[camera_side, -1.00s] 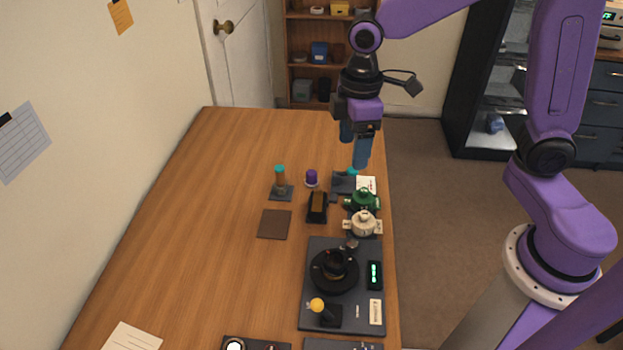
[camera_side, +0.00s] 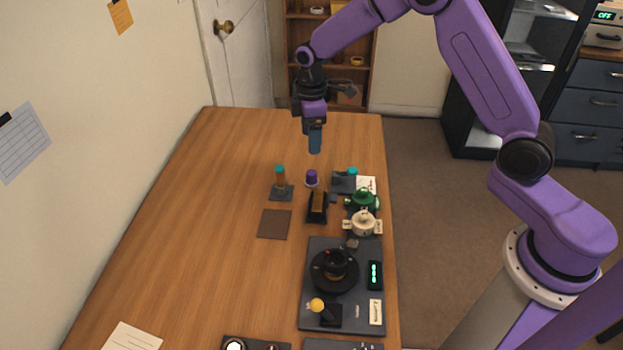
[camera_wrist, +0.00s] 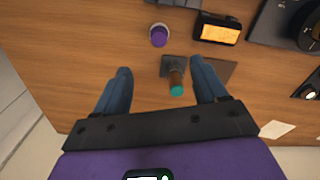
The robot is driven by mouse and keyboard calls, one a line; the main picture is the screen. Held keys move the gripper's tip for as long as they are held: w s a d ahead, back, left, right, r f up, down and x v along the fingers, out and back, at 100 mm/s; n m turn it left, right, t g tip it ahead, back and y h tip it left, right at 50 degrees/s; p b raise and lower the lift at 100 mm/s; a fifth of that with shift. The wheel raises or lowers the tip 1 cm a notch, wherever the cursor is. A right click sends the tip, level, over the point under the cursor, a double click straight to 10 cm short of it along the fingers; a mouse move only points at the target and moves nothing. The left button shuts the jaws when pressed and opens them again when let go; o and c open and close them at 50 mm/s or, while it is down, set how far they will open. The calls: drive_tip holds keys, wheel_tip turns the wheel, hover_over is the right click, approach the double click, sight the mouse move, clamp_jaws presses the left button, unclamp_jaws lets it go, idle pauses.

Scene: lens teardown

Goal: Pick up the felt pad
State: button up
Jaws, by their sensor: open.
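A flat, dark brown square (camera_side: 275,224) lies on the table left of the other parts and looks like the felt pad. In the wrist view a dark brown patch (camera_wrist: 224,69) shows beside the right finger, which partly hides it. My gripper (camera_side: 315,150) hangs above the far part of the table, pointing down, well away from the brown square. In the wrist view my gripper (camera_wrist: 160,76) has its two blue fingers wide apart with nothing held between them.
A teal-topped post on a dark base (camera_side: 280,184) stands just beyond the brown square. A purple-topped piece (camera_side: 312,178) and a black block with an amber face (camera_side: 317,206) stand right of it. Green and white fixtures and a dark station (camera_side: 345,318) line the right edge. The table's left side is clear.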

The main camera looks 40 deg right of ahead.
sight(312, 172)
wheel_tip(312, 172, down, 8)
drive_tip(key=shift+r, duration=0.1)
drive_tip(key=shift+d+f, duration=0.15)
drive_tip(key=shift+f, duration=2.55)
drive_tip(key=c, duration=1.2)
